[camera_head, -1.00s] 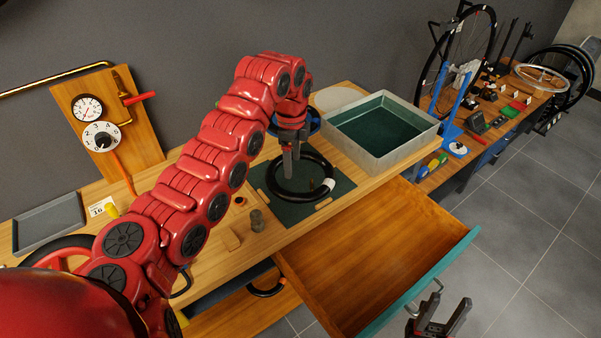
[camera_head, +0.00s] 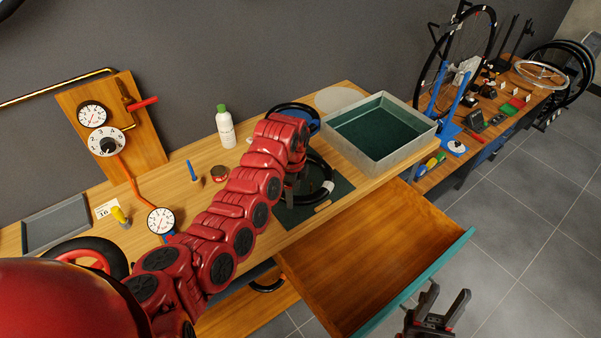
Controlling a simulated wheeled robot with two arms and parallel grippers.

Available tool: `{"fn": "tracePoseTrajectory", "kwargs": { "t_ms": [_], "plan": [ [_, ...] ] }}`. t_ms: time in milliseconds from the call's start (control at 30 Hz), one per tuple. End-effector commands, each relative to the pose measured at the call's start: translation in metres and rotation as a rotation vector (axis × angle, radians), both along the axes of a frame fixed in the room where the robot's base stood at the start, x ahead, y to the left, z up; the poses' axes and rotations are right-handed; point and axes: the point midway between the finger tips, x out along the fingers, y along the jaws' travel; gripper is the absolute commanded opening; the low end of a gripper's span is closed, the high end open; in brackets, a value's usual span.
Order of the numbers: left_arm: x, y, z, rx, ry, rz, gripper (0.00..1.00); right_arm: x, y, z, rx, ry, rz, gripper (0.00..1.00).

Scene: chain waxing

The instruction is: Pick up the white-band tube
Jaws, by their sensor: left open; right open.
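A black ring-shaped tube with a white band (camera_head: 328,186) lies on the dark green mat (camera_head: 342,187) on the workbench. Its right side shows; the left side is hidden behind my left arm and gripper. My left gripper (camera_head: 290,192) points down at the left part of this tube. It is open, but the wrist hides most of its fingers, so I cannot tell whether they touch the tube. My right gripper (camera_head: 445,310) is open and empty at the lower right, in front of the open drawer.
A grey bin (camera_head: 427,140) stands right of the mat. A second black tube (camera_head: 276,108) is at a blue dish behind my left wrist. A white bottle with a green cap (camera_head: 226,130) stands at the back. The open wooden drawer (camera_head: 370,265) juts out and looks empty.

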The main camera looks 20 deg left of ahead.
Motion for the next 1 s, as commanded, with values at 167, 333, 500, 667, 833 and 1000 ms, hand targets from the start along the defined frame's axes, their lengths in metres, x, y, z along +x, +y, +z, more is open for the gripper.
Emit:
{"fn": "tracePoseTrajectory", "kwargs": {
  "t_ms": [167, 333, 500, 667, 833, 1000],
  "plan": [
    [-0.001, 0.0, -0.015, 0.0, 0.003, 0.0, 0.72, 0.0, 0.0, 0.007, 0.0, 0.001, 0.0, 0.45],
    [-0.001, 0.0, -0.016, 0.0, 0.002, 0.0, 0.67, 0.0, 0.0, 0.006, 0.0, 0.001, 0.0, 0.45],
    [-0.001, 0.0, -0.015, 0.0, 0.002, 0.0, 0.36, 0.0, 0.0, 0.006, 0.0, 0.001, 0.0, 0.45],
    [-0.001, 0.0, -0.015, 0.0, 0.002, 0.0, 0.08, 0.0, 0.0, 0.006, 0.0, 0.001, 0.0, 0.45],
    [-0.001, 0.0, -0.015, 0.0, 0.003, 0.0, 0.0, 0.0, 0.0, 0.006, 0.0, 0.001, 0.0, 0.45],
    [-0.001, 0.0, -0.015, 0.0, 0.002, 0.0, 0.0, 0.0, 0.0, 0.006, 0.0, 0.001, 0.0, 0.45]
  ]
}}
